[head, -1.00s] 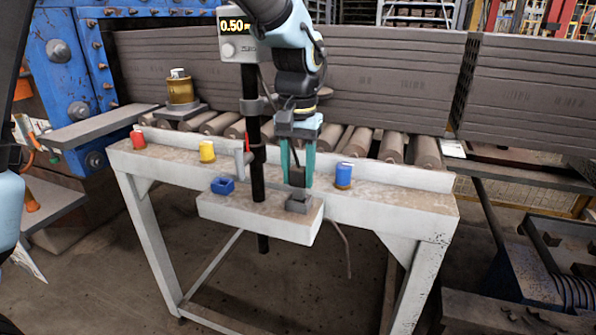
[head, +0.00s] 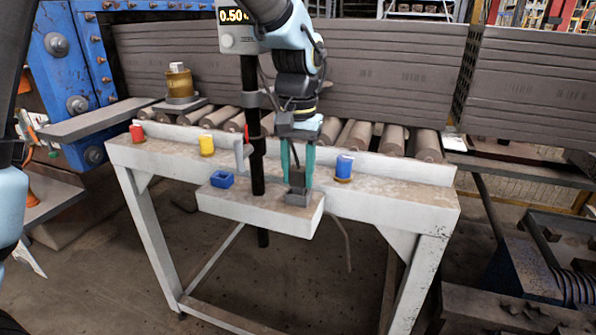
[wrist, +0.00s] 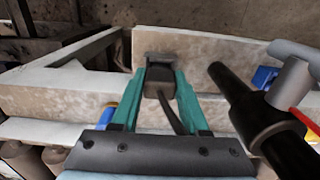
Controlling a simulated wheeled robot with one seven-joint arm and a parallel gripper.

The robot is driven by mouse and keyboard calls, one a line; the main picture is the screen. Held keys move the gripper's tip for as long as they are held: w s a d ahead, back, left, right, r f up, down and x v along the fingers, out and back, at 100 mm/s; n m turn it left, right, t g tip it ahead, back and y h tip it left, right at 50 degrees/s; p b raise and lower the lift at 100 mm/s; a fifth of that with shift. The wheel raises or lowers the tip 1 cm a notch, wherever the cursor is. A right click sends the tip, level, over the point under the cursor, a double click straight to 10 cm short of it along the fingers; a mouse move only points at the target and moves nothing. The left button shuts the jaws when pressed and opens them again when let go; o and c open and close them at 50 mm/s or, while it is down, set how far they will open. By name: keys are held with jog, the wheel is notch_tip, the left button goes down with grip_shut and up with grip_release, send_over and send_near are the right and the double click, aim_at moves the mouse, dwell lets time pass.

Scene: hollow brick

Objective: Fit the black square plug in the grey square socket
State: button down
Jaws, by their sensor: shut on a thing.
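My gripper (head: 297,177) has teal fingers and is shut on the black plug (head: 297,179), above the front ledge of the bench. In the wrist view the plug (wrist: 158,82) sits between the fingertips with its cable running back toward the wrist. The grey square socket (head: 297,198) stands on the ledge right under the plug. In the wrist view part of the socket (wrist: 160,57) shows just beyond the plug's end. The plug's lower end meets the socket in the head view; how deep it sits is hidden.
A black post (head: 257,150) with a grey handle stands close left of my gripper. A blue square socket (head: 222,180) lies left of it on the ledge. Blue (head: 344,167), yellow (head: 207,145) and red (head: 137,132) cylinders stand along the bench (head: 400,200).

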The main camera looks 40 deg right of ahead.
jog(key=shift+f, duration=0.1)
jog(key=shift+c, duration=1.7)
grip_release()
notch_tip(320, 180, up, 11)
jog(key=shift+f+b, duration=0.1)
jog(key=shift+b, duration=0.8)
